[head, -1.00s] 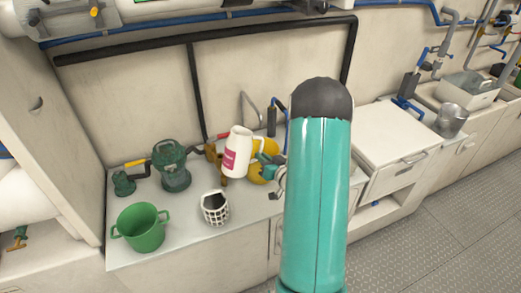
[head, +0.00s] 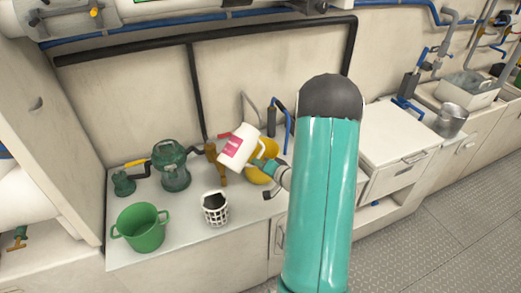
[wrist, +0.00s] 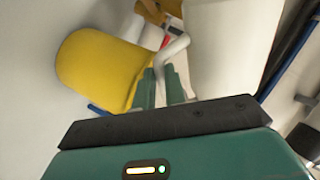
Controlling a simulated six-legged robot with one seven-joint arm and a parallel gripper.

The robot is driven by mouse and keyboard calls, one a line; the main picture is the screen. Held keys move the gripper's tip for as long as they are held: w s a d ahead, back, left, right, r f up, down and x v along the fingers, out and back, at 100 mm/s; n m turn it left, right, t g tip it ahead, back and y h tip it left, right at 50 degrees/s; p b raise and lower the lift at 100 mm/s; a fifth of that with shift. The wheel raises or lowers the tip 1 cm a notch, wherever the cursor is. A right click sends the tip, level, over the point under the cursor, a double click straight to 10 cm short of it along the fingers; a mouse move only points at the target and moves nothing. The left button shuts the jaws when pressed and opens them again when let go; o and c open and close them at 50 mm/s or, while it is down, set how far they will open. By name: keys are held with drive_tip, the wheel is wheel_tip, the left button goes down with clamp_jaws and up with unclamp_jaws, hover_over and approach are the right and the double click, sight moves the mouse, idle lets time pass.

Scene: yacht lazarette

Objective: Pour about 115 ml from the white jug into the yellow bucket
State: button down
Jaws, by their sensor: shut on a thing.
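The white jug (head: 239,147) with a pink label is held up off the bench, its top tilted to the right toward the yellow bucket (head: 266,172). The bucket stands on the bench, partly hidden behind the jug and my gripper. My gripper (head: 259,165) is shut on the jug's handle; in the wrist view my gripper (wrist: 161,88) has its green fingers at the white handle (wrist: 174,47). The wrist view also shows the jug's body (wrist: 232,45) and the bucket (wrist: 98,70) on opposite sides of the fingers. I cannot make out any liquid or stream.
A white-and-black basket-like cup (head: 215,208) and a green bucket (head: 140,229) stand at the bench front. A green lantern-shaped container (head: 172,166) and a brown fitting (head: 219,170) stand behind. A metal pot (head: 450,120) is far right. The bench front right is clear.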

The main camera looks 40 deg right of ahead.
sight(246, 165)
drive_tip(key=shift+s+a+m+g+y, duration=0.15)
drive_tip(key=shift+a+m+y, duration=0.15)
drive_tip(key=shift+m, duration=0.4)
drive_tip(key=shift+w+a+m+g+y, duration=0.1)
drive_tip(key=shift+a+m+g+y, duration=0.1)
drive_tip(key=shift+m+y, duration=0.35)
drive_tip(key=shift+d+r+m, duration=0.15)
drive_tip(key=shift+r+m, duration=0.05)
drive_tip(key=shift+m, duration=0.15)
drive_tip(key=shift+a+m+y, duration=0.2)
drive_tip(key=shift+m+y, duration=0.05)
drive_tip(key=shift+m, duration=0.25)
drive_tip(key=shift+s+a, duration=0.1)
drive_tip(key=shift+a, duration=0.05)
drive_tip(key=shift+s+a+f, duration=0.1)
drive_tip(key=shift+s+a, duration=0.15)
drive_tip(key=shift+a, duration=0.2)
drive_tip(key=shift+s+a+r+m+y, duration=0.1)
drive_tip(key=shift+a+r+m+y, duration=0.1)
drive_tip(key=shift+r+m+y, duration=0.25)
idle(0.9)
drive_tip(key=shift+s+a+r+m, duration=0.1)
drive_tip(key=shift+a+r+m, duration=0.1)
drive_tip(key=shift+a+m, duration=0.1)
idle(0.3)
